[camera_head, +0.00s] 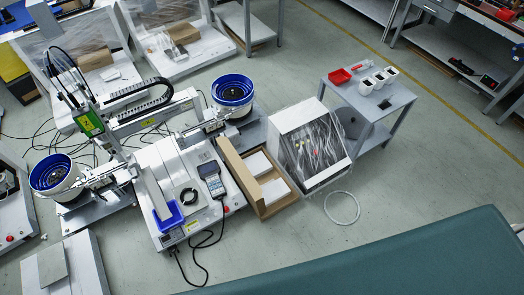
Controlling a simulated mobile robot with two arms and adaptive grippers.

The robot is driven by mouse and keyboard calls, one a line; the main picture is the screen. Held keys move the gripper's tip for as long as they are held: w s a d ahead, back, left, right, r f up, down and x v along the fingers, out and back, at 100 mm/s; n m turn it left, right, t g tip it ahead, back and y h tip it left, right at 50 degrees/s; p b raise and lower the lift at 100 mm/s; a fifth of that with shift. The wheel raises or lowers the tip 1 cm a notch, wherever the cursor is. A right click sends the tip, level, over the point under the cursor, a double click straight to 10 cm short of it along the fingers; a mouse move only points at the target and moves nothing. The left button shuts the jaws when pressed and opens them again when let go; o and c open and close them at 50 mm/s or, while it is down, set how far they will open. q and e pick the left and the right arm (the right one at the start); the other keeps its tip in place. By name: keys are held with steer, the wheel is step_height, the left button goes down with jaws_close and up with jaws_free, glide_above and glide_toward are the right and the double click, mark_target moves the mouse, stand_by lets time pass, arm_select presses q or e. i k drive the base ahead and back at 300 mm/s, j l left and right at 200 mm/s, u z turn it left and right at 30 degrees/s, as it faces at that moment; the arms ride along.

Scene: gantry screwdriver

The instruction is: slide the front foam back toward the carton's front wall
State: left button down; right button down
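An open brown carton (232,161) stands right of the white gantry screwdriver machine. Two white foam blocks lie inside it. The farther foam block (257,163) is in the upper part of the carton. The nearer foam block (274,190) is close to the carton's lower end wall, and brown shows between the two blocks. The view is too small to tell whether the nearer block touches that wall. Neither of my grippers is in view.
The gantry machine (170,165) with blue-rimmed feeder bowls (234,90) stands left of the carton. A clear-covered case (312,145) stands close on its right. A grey side table (388,105) is beyond. A green surface (400,262) fills the lower right. Open floor lies below the carton.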

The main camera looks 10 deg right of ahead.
mark_target(273, 191)
steer(key=i+l+u, duration=0.15)
steer(key=l, duration=0.15)
steer(key=i+l+u, duration=0.1)
steer(key=l, duration=0.25)
steer(key=i+l+u, duration=0.15)
steer(key=l, duration=0.2)
steer(key=i+l+u, duration=0.1)
steer(key=l, duration=0.3)
steer(key=i, duration=0.1)
